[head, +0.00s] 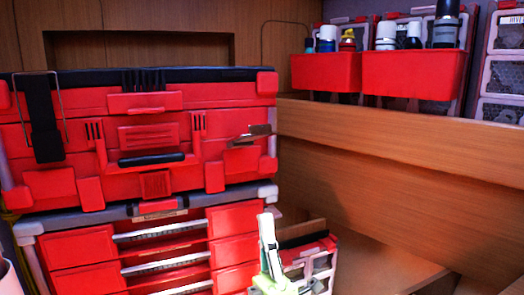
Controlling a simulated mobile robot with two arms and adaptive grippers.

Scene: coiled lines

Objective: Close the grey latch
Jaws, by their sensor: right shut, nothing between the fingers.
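A large red toolbox (150,170) with a black top edge stands at the left, on top of a red drawer unit. A small grey-brown flap (250,134), which looks like the latch, sticks out from the toolbox's right front. It stands away from the red front rather than flat against it. My right gripper (267,222) is low in the middle, pale with green lower down. Its fingers point up and are together, with nothing held. It is below the flap and apart from it in the picture. My left gripper is not in view.
The drawer unit (70,248) has a grey frame and pale drawer strips. A small red-and-grey case (318,262) sits behind my right gripper. Red bins (412,76) with bottles hang at the upper right. A wooden ledge (400,160) runs along the right.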

